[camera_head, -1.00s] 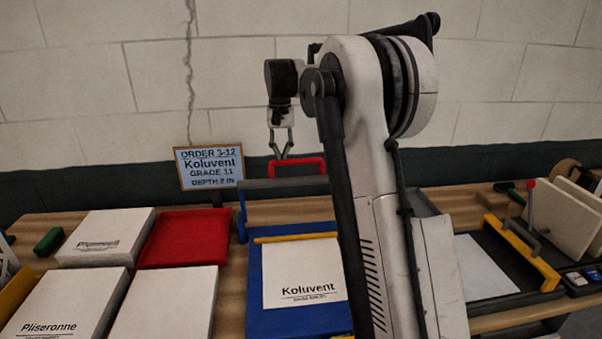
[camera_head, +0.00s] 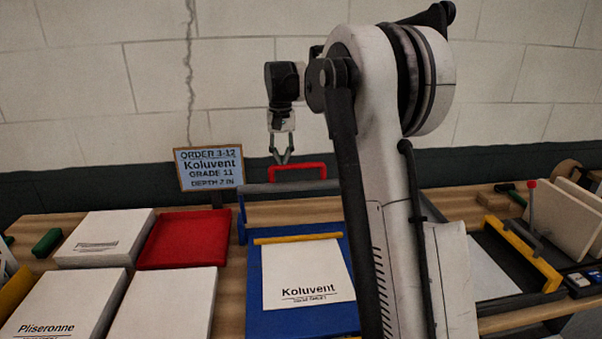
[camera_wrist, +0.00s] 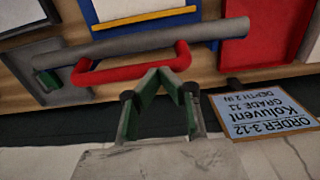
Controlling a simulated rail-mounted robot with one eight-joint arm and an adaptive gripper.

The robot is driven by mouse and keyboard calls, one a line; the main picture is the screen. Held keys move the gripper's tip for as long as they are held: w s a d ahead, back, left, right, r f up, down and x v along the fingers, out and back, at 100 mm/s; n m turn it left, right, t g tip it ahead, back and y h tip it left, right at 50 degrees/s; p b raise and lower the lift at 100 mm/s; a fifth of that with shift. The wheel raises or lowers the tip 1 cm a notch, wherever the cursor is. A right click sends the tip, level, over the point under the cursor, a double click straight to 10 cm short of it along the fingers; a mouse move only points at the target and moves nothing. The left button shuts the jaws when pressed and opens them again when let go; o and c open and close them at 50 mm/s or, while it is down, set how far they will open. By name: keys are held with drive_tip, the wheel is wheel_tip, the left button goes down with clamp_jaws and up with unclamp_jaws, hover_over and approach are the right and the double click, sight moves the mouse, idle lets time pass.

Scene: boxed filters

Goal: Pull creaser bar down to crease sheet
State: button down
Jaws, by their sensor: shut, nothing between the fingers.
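The creaser bar is a grey bar (camera_head: 290,188) across the back of a blue bed (camera_head: 254,290), with a red handle (camera_head: 310,166) standing up from it. A white sheet (camera_head: 300,268) labelled Koluvent lies on the bed, its far edge at a yellow strip (camera_head: 297,239). My gripper (camera_head: 282,162) is shut and empty, pointing down at the left part of the handle. In the wrist view its fingertips (camera_wrist: 159,74) meet beside the red handle (camera_wrist: 100,75), with the grey bar (camera_wrist: 150,42) beyond. I cannot tell whether they touch the handle.
An order sign (camera_head: 209,168) reading Koluvent, grade 11 stands left of the bar. A red tray (camera_head: 183,240) and white boxes (camera_head: 103,236) fill the left of the table. A dark fixture with a yellow bar (camera_head: 522,254) stands right of my arm. The wall is close behind.

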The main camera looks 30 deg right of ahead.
drive_tip(key=shift+s, duration=0.1)
drive_tip(key=shift+s+a+f+b, duration=0.15)
drive_tip(key=shift+s+a+b, duration=0.1)
drive_tip(key=shift+s, duration=0.25)
drive_tip(key=shift+s+a+f+b, duration=0.15)
drive_tip(key=shift+s+a+b, duration=0.1)
drive_tip(key=shift+s, duration=0.35)
drive_tip(key=shift+s+a+f+b, duration=0.2)
drive_tip(key=shift+s+a, duration=0.05)
drive_tip(key=shift+s, duration=0.2)
drive_tip(key=shift+s+a+f+b, duration=0.15)
drive_tip(key=shift+s+a, duration=0.05)
drive_tip(key=shift+s, duration=0.3)
drive_tip(key=shift+s+a+f+b, duration=0.25)
drive_tip(key=shift+s, duration=0.2)
drive_tip(key=shift+s+a+f+b, duration=0.2)
drive_tip(key=shift+s+f, duration=0.05)
drive_tip(key=shift+s, duration=0.2)
drive_tip(key=shift+s+f, duration=0.1)
drive_tip(key=shift+s+a+f+b, duration=0.4)
drive_tip(key=shift+s+f+b, duration=0.1)
drive_tip(key=shift+s, duration=0.3)
